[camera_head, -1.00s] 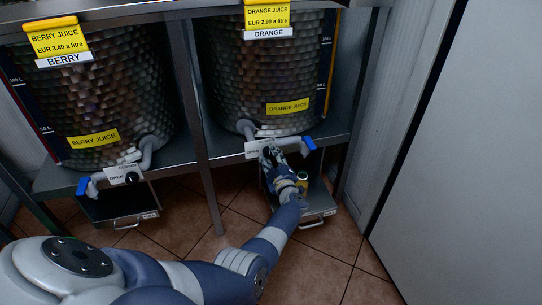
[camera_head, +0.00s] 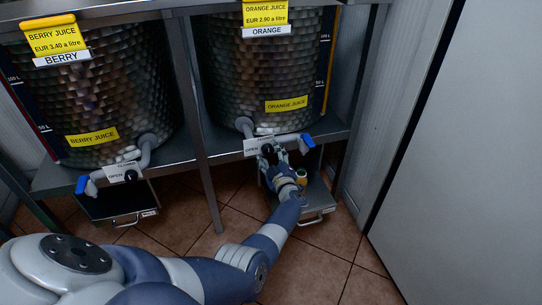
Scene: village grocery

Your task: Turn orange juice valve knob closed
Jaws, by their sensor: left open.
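The orange juice tank (camera_head: 262,75) stands on the right of the rack. Its outlet pipe leads to a valve with a white plate (camera_head: 256,146) that reads OPEN, and a blue end piece (camera_head: 308,141) at its right. A dark valve knob (camera_head: 267,149) shows on the plate's lower edge. My left gripper (camera_head: 272,154) is open, just below and at the knob; whether it touches the knob I cannot tell. My right gripper is not in view.
The berry juice tank (camera_head: 95,95) is at left, with its own knob (camera_head: 130,175) and blue-ended pipe. Metal rack posts (camera_head: 197,125) stand between the tanks. A yellowish container (camera_head: 301,177) is beside my left wrist. A pale panel stands at right.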

